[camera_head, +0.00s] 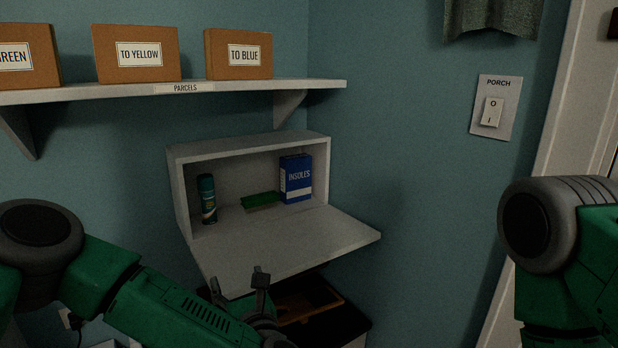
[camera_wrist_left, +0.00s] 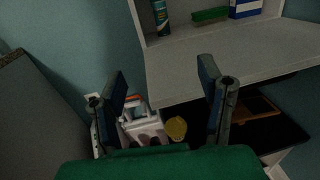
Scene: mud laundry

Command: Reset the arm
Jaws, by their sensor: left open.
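My left arm is green and comes in from the lower left of the head view. Its gripper (camera_head: 238,288) is in front of and below the lowered flap of the white wall cabinet (camera_head: 325,235). In the left wrist view the two fingers of the left gripper (camera_wrist_left: 165,95) stand wide apart with nothing between them. My right arm shows at the right edge of the head view, but its gripper is out of the picture.
The open cabinet holds a spray can (camera_head: 207,199), a green item (camera_head: 260,200) and a blue insoles box (camera_head: 296,178). Above is a shelf (camera_head: 225,89) with parcels. A white caddy (camera_wrist_left: 142,130) and a yellow item (camera_wrist_left: 176,128) lie below. A porch switch (camera_head: 493,111) is at right.

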